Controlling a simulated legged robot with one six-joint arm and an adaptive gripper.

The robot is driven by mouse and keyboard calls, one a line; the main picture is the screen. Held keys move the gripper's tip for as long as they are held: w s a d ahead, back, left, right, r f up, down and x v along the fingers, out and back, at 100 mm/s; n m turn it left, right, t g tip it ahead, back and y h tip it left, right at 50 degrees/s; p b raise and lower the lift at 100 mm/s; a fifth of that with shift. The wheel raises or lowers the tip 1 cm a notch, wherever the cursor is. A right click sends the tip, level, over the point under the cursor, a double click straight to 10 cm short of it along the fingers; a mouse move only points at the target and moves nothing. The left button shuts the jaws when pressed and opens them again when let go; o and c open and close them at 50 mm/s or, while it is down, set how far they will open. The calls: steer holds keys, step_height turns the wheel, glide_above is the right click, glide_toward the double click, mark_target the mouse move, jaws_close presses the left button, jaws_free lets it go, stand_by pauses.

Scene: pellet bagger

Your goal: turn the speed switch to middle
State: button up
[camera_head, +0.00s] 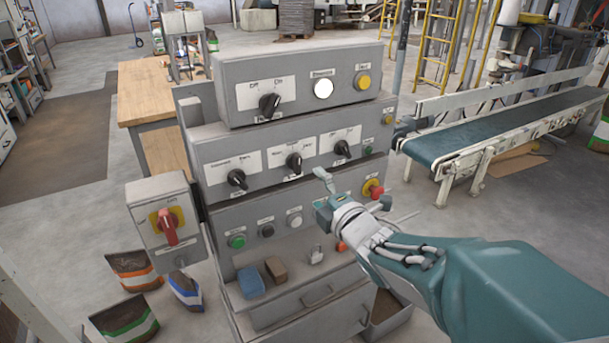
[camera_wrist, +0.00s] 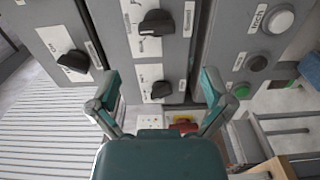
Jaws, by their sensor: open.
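The console's middle row carries three black rotary knobs. The centre knob (camera_head: 293,163) has several position labels and appears to be the speed switch, though its name plate is too small to read. It also shows in the wrist view at the top (camera_wrist: 156,22); its exact setting is unclear. The left knob (camera_head: 237,178) appears between my fingers in the wrist view (camera_wrist: 160,90). The right knob (camera_head: 342,149) is just above my gripper in the head view. My gripper (camera_head: 322,193) is open and empty, in front of the console, and touches no knob that I can see.
Another black knob (camera_head: 270,105) sits on the top box. Below the middle row are green (camera_head: 236,241), black and white buttons and a red emergency button (camera_head: 373,188). A red-handled switch box (camera_head: 165,220) stands at left. A conveyor (camera_head: 480,130) is at right.

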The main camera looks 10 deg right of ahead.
steer(key=shift+v, duration=1.45)
steer(key=s+f+m+g+h, duration=0.2)
steer(key=s+m+g, duration=0.4)
steer(key=s+m, duration=0.3)
steer(key=s+a+f+m+g+h, duration=0.1)
steer(key=s+m+g, duration=0.4)
steer(key=s+m, duration=0.5)
step_height(320, 180, down, 2)
steer(key=shift+f+m+g+h, duration=0.1)
steer(key=shift+m+g+h, duration=0.3)
steer(key=shift+m+h, duration=0.5)
steer(key=shift+w, duration=0.1)
